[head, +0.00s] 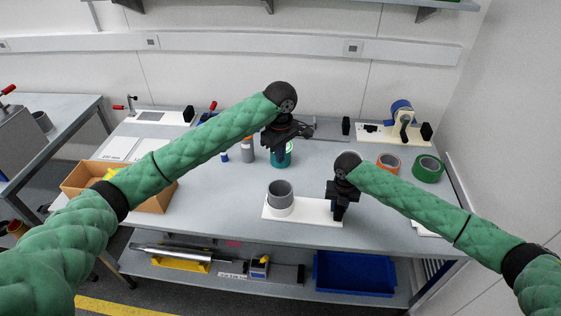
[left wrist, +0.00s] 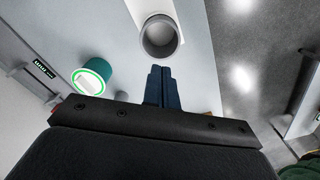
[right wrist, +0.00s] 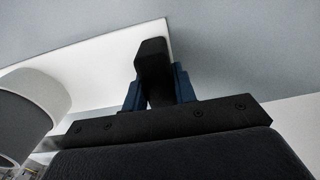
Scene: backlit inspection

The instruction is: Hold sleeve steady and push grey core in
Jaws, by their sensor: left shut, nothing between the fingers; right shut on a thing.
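A hollow grey core (head: 280,188) stands upright in a low white sleeve (head: 280,210), its upper part showing above the sleeve. The sleeve sits on a white board (head: 315,214). In the left wrist view the core (left wrist: 160,36) shows as an open ring beyond my fingertips. My left gripper (head: 283,143) is shut and empty, above and behind the core and apart from it. My right gripper (head: 339,212) is shut on a black block (right wrist: 153,62) at the board's right end. The right wrist view shows the sleeve (right wrist: 45,88) and core (right wrist: 20,125) at left.
A teal can (left wrist: 104,74) stands behind the core, partly hidden by my left gripper. An orange roll (head: 388,163) and a green tape roll (head: 428,168) lie right. A cardboard box (head: 155,203) is at left. A blue tray (head: 355,275) sits on the lower shelf.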

